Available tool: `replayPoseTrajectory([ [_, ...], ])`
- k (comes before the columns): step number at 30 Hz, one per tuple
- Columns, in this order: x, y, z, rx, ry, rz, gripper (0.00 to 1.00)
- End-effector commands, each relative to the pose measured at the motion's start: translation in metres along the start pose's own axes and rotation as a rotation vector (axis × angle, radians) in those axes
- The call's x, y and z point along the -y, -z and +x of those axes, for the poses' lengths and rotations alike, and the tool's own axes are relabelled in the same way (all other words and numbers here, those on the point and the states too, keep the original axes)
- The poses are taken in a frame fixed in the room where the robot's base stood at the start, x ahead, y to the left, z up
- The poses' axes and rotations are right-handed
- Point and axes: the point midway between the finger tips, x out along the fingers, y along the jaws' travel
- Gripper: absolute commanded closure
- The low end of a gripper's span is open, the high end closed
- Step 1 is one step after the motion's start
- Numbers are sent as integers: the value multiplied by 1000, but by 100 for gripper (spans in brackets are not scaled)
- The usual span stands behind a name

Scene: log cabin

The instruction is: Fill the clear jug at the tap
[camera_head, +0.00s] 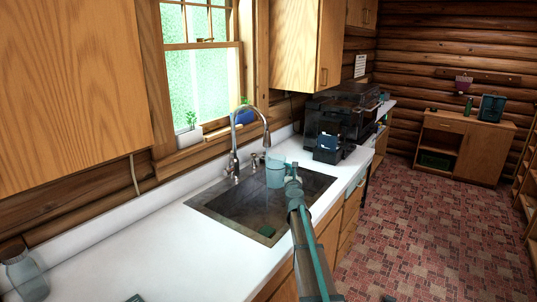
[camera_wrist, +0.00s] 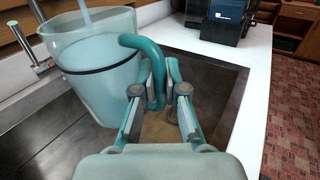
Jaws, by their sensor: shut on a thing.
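The clear jug (camera_head: 275,178) is upright over the sink, below the spout of the tap (camera_head: 234,152). In the wrist view the jug (camera_wrist: 100,85) fills the left side, with a dark band around it and a teal handle (camera_wrist: 130,42). A pale stream (camera_wrist: 86,14) drops into its open top, and pale blue water shows inside; its exact level is hard to read. My gripper (camera_wrist: 161,90) is shut on the handle; it also shows in the head view (camera_head: 292,175), right of the jug. The jug's underside is hidden.
The dark sink basin (camera_head: 240,212) is set in a white counter (camera_head: 165,246). A dark coffee machine (camera_head: 328,146) stands on the counter beyond the sink. A glass jar (camera_head: 27,280) is at the near left. A potted plant (camera_head: 189,132) sits by the window.

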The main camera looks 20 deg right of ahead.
Motion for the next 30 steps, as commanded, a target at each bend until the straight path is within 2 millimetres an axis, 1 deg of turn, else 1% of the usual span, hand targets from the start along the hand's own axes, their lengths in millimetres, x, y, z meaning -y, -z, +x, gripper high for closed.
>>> replayPoseTrajectory([
  [24, 19, -44, -36, 1, 1, 2, 100],
  [30, 23, -51, -43, 1, 0, 2, 100],
])
